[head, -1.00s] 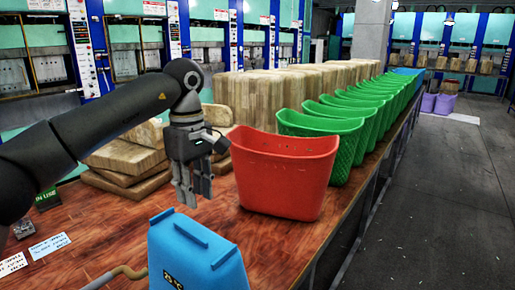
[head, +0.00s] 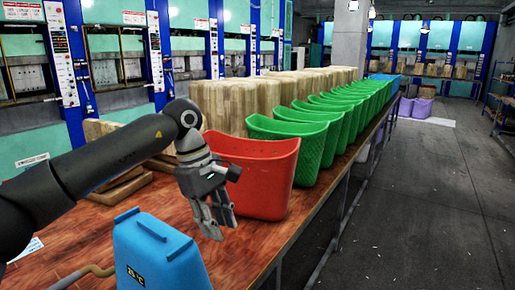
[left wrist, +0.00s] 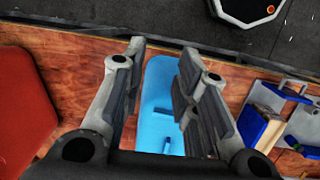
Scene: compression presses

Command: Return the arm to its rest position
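My left arm comes in from the left in the head view. My left gripper (head: 222,222) points down over the wooden table, in front of the red basket (head: 262,180) and behind the blue temperature device (head: 155,250). In the left wrist view the gripper's fingers (left wrist: 160,85) are apart with nothing held between them. The blue device (left wrist: 155,112) shows below and beyond them, and the red basket (left wrist: 22,110) is at the left edge. Whether the gripper touches the basket is hard to tell, but no contact is clear. My right gripper is in neither view.
A row of green baskets (head: 292,140) and wooden blocks (head: 235,102) runs back along the table (head: 90,232). Blue-framed presses stand behind. A cable leads to the blue device. The grey floor (head: 420,190) at the right is open.

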